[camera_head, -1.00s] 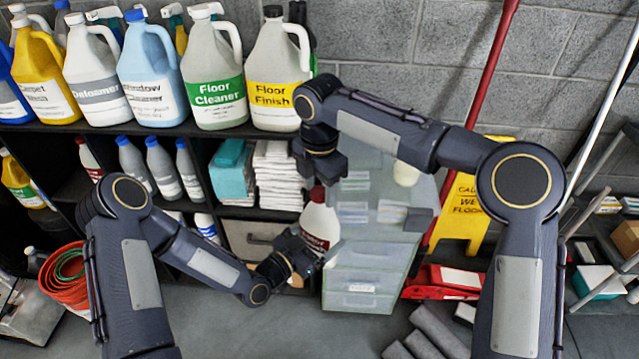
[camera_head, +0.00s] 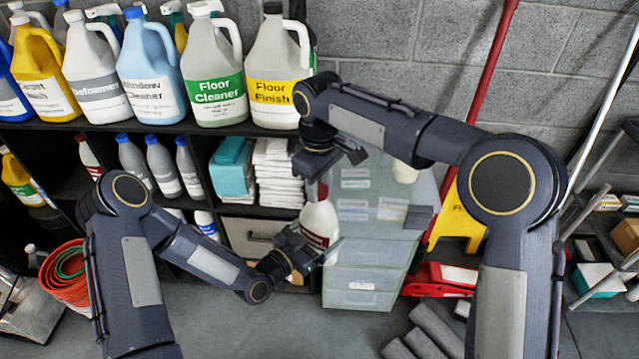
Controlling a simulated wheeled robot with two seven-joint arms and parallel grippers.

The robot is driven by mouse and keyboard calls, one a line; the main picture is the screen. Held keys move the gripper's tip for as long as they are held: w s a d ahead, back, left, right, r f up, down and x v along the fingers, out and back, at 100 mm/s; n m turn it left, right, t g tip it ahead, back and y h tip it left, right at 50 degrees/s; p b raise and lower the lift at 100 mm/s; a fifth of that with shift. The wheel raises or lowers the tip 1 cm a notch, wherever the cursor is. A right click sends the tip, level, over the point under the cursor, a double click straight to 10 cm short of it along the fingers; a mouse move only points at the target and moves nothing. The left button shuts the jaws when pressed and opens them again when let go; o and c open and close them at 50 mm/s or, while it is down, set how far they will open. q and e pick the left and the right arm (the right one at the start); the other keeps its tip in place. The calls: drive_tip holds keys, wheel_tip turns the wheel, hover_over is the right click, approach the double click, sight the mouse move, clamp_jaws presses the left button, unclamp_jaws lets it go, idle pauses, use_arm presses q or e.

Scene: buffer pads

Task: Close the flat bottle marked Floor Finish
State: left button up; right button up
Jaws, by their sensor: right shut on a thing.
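A white bottle (camera_head: 319,221) with a dark red label stands upright in front of the drawer cart; its label is too small to read. My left gripper (camera_head: 318,254) is shut on the bottle's lower part and covers some of it. My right gripper (camera_head: 325,177) is directly above, pointing down, shut on the red cap (camera_head: 322,191) at the bottle's neck. The cap is mostly hidden by the fingers, so I cannot tell how far it is seated. A large jug marked Floor Finish (camera_head: 281,75) with a black cap stands on the shelf top.
A pale drawer cart (camera_head: 362,281) is right behind the bottle. The black shelf (camera_head: 225,130) with jugs and bottles is at the left. A yellow floor sign (camera_head: 459,220) and a red mop handle (camera_head: 490,65) are at the right. Grey rolls (camera_head: 436,330) lie on the floor.

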drive_tip(key=m, duration=0.5)
drive_tip(key=shift+a+m, duration=0.1)
drive_tip(key=shift+m, duration=0.3)
drive_tip(key=m, duration=0.3)
drive_tip(key=o, duration=1.1)
drive_tip(key=shift+c, duration=0.2)
drive_tip(key=shift+r, duration=2.25)
drive_tip(key=shift+c, duration=0.4)
